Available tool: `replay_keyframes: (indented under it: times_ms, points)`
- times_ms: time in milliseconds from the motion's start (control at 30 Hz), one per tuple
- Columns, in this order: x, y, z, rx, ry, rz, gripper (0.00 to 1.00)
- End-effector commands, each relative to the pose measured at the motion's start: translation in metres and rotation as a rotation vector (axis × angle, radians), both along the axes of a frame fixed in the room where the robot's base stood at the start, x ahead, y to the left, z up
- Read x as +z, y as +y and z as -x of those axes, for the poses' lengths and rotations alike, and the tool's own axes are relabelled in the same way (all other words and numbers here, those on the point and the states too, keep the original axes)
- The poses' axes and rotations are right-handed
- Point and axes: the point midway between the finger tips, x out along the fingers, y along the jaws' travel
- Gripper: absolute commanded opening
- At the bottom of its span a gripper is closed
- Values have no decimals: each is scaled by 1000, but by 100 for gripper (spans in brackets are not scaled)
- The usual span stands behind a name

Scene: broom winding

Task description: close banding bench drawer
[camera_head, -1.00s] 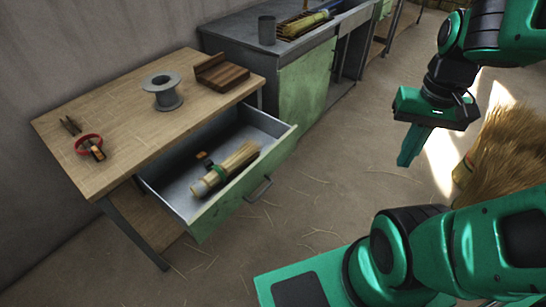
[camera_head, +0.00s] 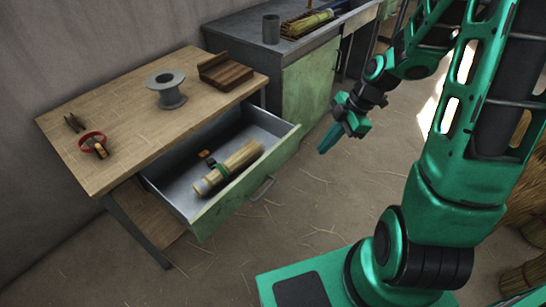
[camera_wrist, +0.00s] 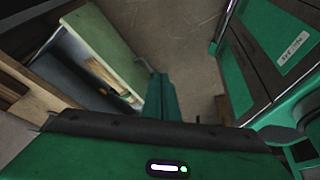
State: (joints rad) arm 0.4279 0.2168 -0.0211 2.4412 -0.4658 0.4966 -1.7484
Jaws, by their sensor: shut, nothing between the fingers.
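The banding bench (camera_head: 130,125) has a wooden top and stands at the left in the head view. Its drawer (camera_head: 235,203), with a green front and grey metal inside, is pulled well out. A bar handle (camera_head: 262,189) is on the drawer front. In the drawer lie a small bound brush (camera_head: 232,167) and a small dark and orange item (camera_head: 208,157). My gripper (camera_head: 323,151) is shut and empty, above the floor to the right of the drawer front and apart from it. The wrist view shows the green drawer front (camera_wrist: 106,45) left of my shut fingers (camera_wrist: 161,98).
On the bench top are a grey spool (camera_head: 166,90), a wooden block (camera_head: 226,72), a red ring-shaped item (camera_head: 92,141) and pliers (camera_head: 73,122). A green cabinet (camera_head: 308,93) stands behind the drawer. Straw bundles are at the far right. The floor before the drawer is clear.

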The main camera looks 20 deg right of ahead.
Motion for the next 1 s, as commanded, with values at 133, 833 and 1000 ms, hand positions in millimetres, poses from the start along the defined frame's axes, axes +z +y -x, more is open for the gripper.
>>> replay_keyframes:
  times_ms: [133, 833, 1000]
  points:
    - [-24, 24, -24, 249, -152, -86, 0]
    - [-85, 81, -56, 463, -335, -151, 0]
    - [-110, 99, -61, 463, -334, -151, 0]
